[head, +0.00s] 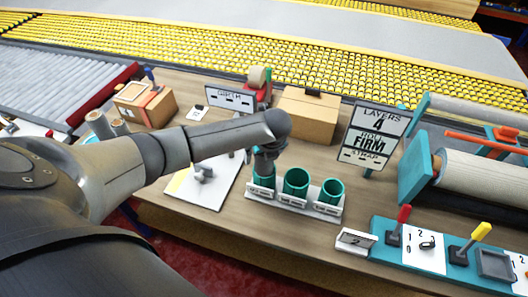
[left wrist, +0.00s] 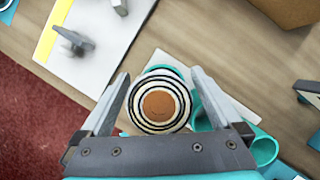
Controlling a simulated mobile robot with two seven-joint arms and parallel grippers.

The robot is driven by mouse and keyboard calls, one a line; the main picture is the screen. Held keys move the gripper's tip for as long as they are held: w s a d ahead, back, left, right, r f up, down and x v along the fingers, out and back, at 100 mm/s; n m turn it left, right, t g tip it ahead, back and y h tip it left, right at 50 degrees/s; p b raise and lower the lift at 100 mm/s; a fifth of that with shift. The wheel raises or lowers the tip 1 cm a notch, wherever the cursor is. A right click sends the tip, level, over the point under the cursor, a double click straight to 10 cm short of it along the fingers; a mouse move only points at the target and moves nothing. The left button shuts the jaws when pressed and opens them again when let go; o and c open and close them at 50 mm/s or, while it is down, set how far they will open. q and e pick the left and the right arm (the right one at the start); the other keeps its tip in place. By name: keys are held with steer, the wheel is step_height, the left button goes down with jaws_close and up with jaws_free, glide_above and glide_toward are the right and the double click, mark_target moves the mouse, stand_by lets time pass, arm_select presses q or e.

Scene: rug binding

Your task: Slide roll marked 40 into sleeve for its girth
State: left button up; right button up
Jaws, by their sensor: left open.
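The rack (head: 292,203) holds three teal sleeves in a row. My left gripper (head: 264,158) is over the left sleeve (head: 263,181); the middle sleeve (head: 296,183) and right sleeve (head: 331,192) look empty. In the left wrist view, a roll (left wrist: 159,106) shows end-on, with black and white rings around an orange-brown core. It stands between the spread fingers of my open left gripper (left wrist: 161,76). Teal rim (left wrist: 163,69) shows around its far side, so it appears to sit in the left sleeve; its depth is unclear. No number shows on it. My right gripper is not in view.
A girth sign (head: 230,98), a cardboard box (head: 306,115) and a sign reading LAYERS 4, ROLL FIRM, STRAP (head: 374,135) stand behind the rack. A teal control panel (head: 425,256) with red and yellow levers is at right. A white board (head: 205,187) lies left.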

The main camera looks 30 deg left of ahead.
arm_select(q)
steer(key=p+v, duration=0.2)
steer(key=v, duration=1)
